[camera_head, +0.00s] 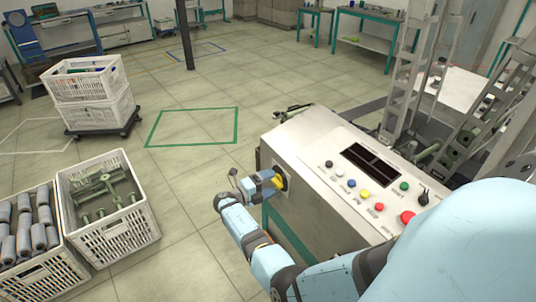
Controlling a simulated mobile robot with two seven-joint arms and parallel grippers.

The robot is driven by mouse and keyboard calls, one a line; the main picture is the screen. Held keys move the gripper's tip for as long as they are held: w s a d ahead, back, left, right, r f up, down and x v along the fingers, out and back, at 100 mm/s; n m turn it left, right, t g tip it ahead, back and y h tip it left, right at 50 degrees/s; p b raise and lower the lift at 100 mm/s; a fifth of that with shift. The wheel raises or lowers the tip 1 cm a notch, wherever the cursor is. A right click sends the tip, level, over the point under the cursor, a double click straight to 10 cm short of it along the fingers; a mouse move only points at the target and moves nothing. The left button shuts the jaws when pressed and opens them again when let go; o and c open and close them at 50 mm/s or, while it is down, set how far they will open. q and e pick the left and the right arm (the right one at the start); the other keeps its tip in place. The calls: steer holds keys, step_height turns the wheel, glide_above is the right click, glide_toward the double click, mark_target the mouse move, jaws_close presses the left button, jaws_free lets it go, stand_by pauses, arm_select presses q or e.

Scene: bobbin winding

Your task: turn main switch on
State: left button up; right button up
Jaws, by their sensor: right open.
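The main switch (279,180) shows as a small yellow part with a dark surround on the left end face of the machine's control cabinet (330,170). My right gripper (268,184) is open at that face, right in front of the switch. Its fingers partly cover the switch, and I cannot tell whether they touch it. The switch's position is too small and covered to read. My left gripper is not in view.
The cabinet's sloped top carries a dark display (372,163), several coloured buttons, a red mushroom button (407,217) and a black knob (423,195). White crates with parts (125,226) stand on the floor at left. Floor between crates and cabinet is clear.

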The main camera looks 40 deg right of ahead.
steer(key=shift+d, duration=0.3)
steer(key=shift+s+d+p, duration=0.2)
steer(key=shift+d+p, duration=0.25)
steer(key=shift+d, duration=0.35)
steer(key=shift+c, duration=0.2)
